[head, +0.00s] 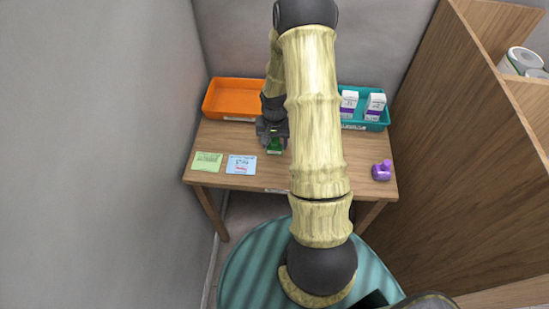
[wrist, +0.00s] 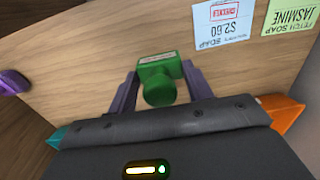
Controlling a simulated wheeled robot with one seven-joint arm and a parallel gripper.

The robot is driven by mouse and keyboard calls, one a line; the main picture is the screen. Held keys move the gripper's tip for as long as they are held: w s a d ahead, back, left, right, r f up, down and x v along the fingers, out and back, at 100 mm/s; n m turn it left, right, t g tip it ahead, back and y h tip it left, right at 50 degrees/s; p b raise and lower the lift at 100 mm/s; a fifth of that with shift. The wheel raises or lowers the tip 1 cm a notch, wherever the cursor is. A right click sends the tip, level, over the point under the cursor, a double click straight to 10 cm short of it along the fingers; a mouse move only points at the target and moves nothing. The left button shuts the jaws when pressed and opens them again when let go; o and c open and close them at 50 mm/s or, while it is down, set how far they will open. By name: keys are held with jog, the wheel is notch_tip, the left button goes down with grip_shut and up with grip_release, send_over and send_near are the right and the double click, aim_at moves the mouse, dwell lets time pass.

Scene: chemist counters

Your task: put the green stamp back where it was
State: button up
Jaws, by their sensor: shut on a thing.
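The green stamp (wrist: 158,80) is between the two fingers of my gripper (wrist: 160,92) in the wrist view, which are shut on it. In the head view the stamp (head: 275,146) shows below my gripper (head: 272,138), over the middle of the wooden table (head: 240,181). I cannot tell whether the stamp touches the table top. A purple stamp (head: 382,171) stands at the table's right front, and its edge shows at the left of the wrist view (wrist: 12,82).
An orange tray (head: 235,98) stands at the back left. A teal tray (head: 375,124) with white and purple boxes (head: 348,104) stands at the back right. A green card (head: 207,162) and a blue card (head: 241,165) lie at the left front. A wooden partition (head: 455,130) rises on the right.

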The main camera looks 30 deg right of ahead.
aim_at(275, 149)
jog(key=shift+f+p, duration=0.3)
jog(key=shift+f, duration=1.55)
jog(key=shift+f+p, duration=0.55)
jog(key=shift+f, duration=1.5)
jog(key=shift+f, duration=0.25)
jog(key=o, duration=0.8)
jog(key=shift+r, duration=0.1)
notch_tip(275, 149, up, 12)
jog(key=b, duration=0.3)
jog(key=shift+r, duration=0.15)
